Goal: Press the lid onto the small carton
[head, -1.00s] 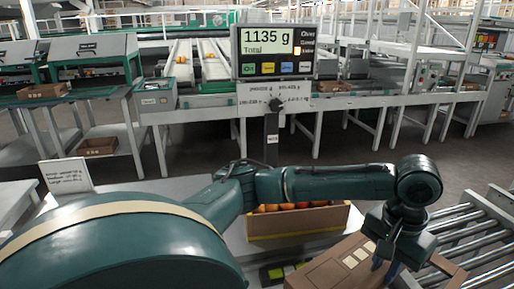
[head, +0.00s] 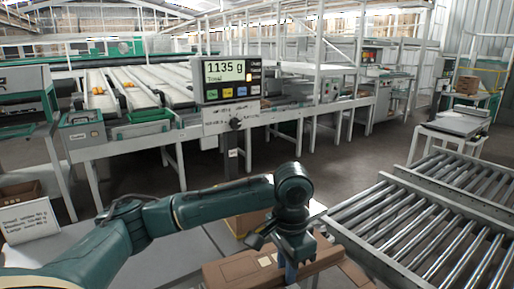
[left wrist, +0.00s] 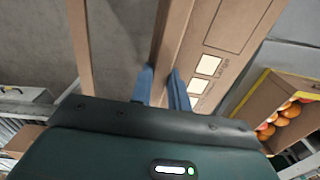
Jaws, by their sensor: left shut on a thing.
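A brown cardboard carton or lid (head: 232,272) with cream squares lies low in the head view, under my left gripper (head: 290,270). In the left wrist view, the blue fingers of my left gripper (left wrist: 162,92) are shut on an upright cardboard edge. The cardboard side beside them (left wrist: 222,50) carries cream squares and a print that reads "Large". I cannot tell whether the piece is a lid or a carton wall. No piece marked small can be made out. My right gripper is not in view.
A cardboard box with a yellow edge (left wrist: 252,92) holds orange-red tomatoes (left wrist: 285,125). A roller conveyor (head: 430,215) fills the right. A display (head: 225,78) reads 1135 g. A printed card (head: 30,221) stands at left on the grey table (head: 165,248).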

